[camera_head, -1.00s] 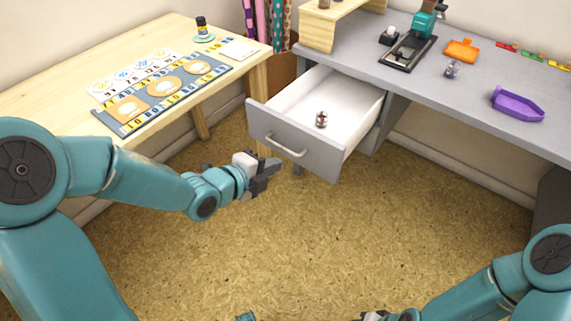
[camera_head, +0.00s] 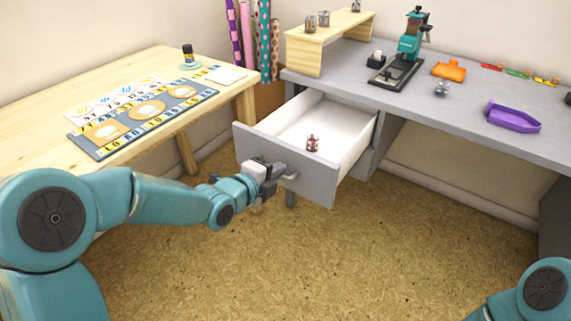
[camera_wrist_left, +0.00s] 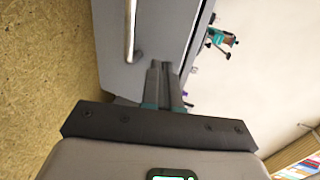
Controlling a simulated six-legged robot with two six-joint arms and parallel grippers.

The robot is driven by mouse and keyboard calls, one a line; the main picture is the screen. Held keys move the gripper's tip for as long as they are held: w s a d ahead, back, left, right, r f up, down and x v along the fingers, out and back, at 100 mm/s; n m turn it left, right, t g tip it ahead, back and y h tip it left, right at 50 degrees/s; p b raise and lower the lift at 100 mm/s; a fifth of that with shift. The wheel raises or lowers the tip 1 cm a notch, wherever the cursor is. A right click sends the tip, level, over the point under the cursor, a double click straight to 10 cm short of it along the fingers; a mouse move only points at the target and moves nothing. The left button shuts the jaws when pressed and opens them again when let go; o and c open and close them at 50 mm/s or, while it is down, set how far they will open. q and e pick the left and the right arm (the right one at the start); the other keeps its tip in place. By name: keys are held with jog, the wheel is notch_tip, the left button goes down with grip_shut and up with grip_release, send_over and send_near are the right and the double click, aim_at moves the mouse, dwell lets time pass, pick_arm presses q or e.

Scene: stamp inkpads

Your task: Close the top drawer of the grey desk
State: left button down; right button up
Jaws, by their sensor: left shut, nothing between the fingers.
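The top drawer (camera_head: 315,184) of the grey desk (camera_head: 440,105) stands pulled out, its white inside showing with a small metal and red object (camera_head: 313,143) in it. My left gripper (camera_head: 287,171) is shut and empty at the drawer's grey front, over the handle area in the head view. In the left wrist view the shut fingers (camera_wrist_left: 165,68) point at the drawer front (camera_wrist_left: 160,30), beside the metal handle (camera_wrist_left: 131,30). Whether the fingertips touch the front I cannot tell. My right gripper is out of view; only part of that arm shows at the lower right.
A wooden table (camera_head: 60,85) with a patterned mat (camera_head: 145,122) stands at the left. Rolls of patterned paper (camera_head: 262,45) stand behind. The desk top holds a wooden riser (camera_head: 303,58), a green press (camera_head: 410,45), an orange tray (camera_head: 449,70) and a purple tray (camera_head: 513,117). The floor in front is clear.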

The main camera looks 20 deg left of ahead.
aim_at(293, 157)
pick_arm(q)
jog(key=shift+w+d, duration=0.25)
jog(key=shift+w, duration=0.35)
jog(key=shift+w+d, duration=0.2)
jog(key=shift+w, duration=0.45)
jog(key=shift+w+d, duration=0.25)
jog(key=shift+w, duration=0.35)
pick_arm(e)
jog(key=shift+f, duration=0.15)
pick_arm(q)
jog(key=shift+w, duration=0.1)
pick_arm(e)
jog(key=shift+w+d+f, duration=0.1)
